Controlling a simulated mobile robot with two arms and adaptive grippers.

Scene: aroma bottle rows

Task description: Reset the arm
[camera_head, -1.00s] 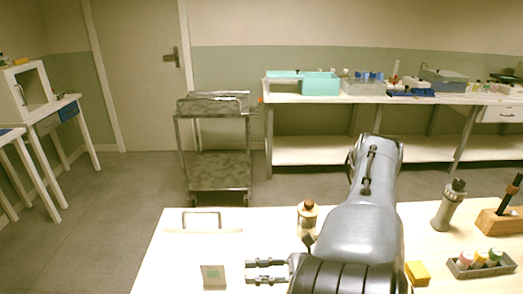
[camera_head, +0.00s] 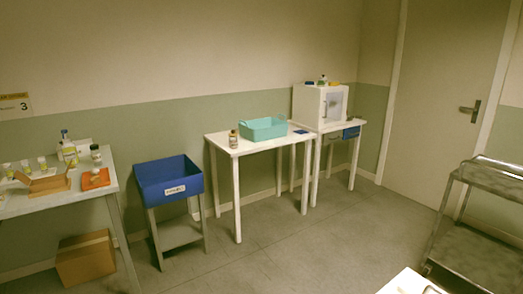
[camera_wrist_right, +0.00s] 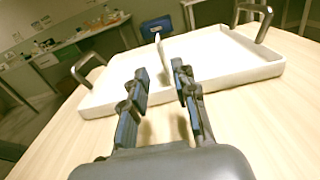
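My right gripper (camera_wrist_right: 160,74) shows in the right wrist view above the light wooden table (camera_wrist_right: 255,140). Its two dark fingers are apart, and nothing sits between them. A white tray (camera_wrist_right: 245,72) with grey metal handles lies on the table just beyond the fingertips. A thin pale upright piece (camera_wrist_right: 161,46) shows at the tray, past the gap between the fingers; I cannot tell what it is. Neither gripper shows in the head view, and the left gripper is in no current view.
In the head view, a blue bin (camera_head: 170,182) on a stand, a white table with a teal crate (camera_head: 263,129) and a side table with small bottles line the wall. A metal cart (camera_head: 478,245) stands at the right. Open floor (camera_head: 320,250) lies between.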

